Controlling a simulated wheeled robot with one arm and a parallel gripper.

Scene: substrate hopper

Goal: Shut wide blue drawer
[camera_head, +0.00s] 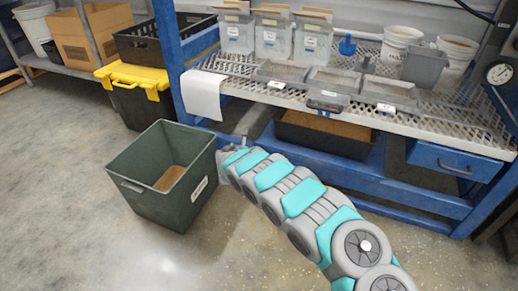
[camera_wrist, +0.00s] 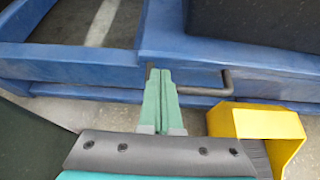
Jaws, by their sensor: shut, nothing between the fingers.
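A long blue front (camera_head: 350,178) runs low under the bench in the head view; I take it for the wide blue drawer, but cannot tell how far out it stands. In the wrist view a blue face (camera_wrist: 70,72) carries a dark bar handle (camera_wrist: 205,90). My gripper (camera_wrist: 160,73) is shut and empty, its green fingertips in front of the handle's left end; I cannot tell whether they touch. In the head view my gripper (camera_head: 240,142) is at the bench's left part, beside the green bin, and my arm hides part of the blue front.
A green bin (camera_head: 140,185) stands on the floor close left of my gripper. A dark tray of brown substrate (camera_head: 325,130) sits behind the blue front. A smaller blue drawer (camera_head: 430,160) is at right. A yellow-lidded box (camera_head: 135,78) stands behind. Floor at front left is clear.

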